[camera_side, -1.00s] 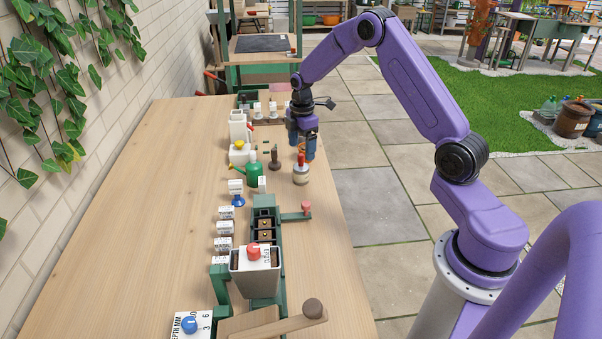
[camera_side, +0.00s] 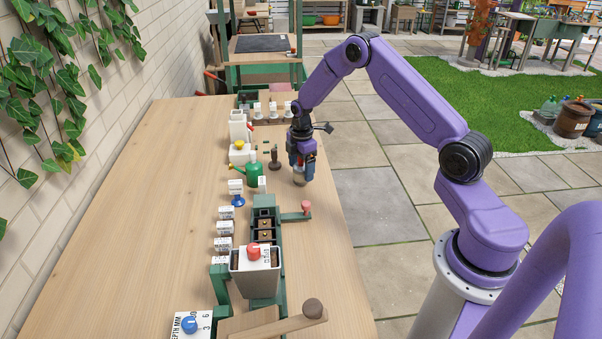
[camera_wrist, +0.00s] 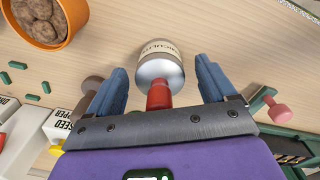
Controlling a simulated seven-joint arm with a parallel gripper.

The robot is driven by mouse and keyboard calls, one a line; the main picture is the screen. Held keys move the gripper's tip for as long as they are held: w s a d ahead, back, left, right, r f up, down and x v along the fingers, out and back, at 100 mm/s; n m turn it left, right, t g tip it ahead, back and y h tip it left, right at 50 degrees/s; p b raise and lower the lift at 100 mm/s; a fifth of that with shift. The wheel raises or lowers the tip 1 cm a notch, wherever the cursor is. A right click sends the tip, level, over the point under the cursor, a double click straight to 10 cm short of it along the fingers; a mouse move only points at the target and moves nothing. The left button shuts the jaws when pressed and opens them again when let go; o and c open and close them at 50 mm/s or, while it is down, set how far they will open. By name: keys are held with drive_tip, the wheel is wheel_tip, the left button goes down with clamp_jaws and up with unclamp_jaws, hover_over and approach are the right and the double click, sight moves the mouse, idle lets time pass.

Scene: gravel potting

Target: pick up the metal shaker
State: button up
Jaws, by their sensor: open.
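The metal shaker (camera_wrist: 161,70) is a short silvery cylinder with a pale printed label and a red top. In the wrist view it lies between the two blue fingers of my gripper (camera_wrist: 163,82), with a visible gap on each side. In the side view my gripper (camera_side: 301,166) is over the shaker (camera_side: 300,179), pointing down. My gripper is open and holds nothing.
A dark brown tamper (camera_side: 275,158) stands close left of the gripper. A green watering can (camera_side: 253,173) is further left. An orange pot (camera_wrist: 68,30) with brown lumps and several green pellets (camera_wrist: 30,99) show in the wrist view. A pink-knobbed lever (camera_side: 305,207) stands nearer the camera.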

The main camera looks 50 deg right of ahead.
drive_tip(key=c, duration=1.2)
drive_tip(key=shift+r, duration=0.2)
drive_tip(key=shift+r, duration=0.25)
drive_tip(key=r, duration=0.3)
drive_tip(key=shift+s, duration=0.25)
drive_tip(key=s+a+r, duration=0.3)
drive_tip(key=s+r, duration=0.6)
drive_tip(key=s, duration=0.4)
drive_tip(key=shift+a, duration=0.4)
drive_tip(key=shift+r, duration=0.1)
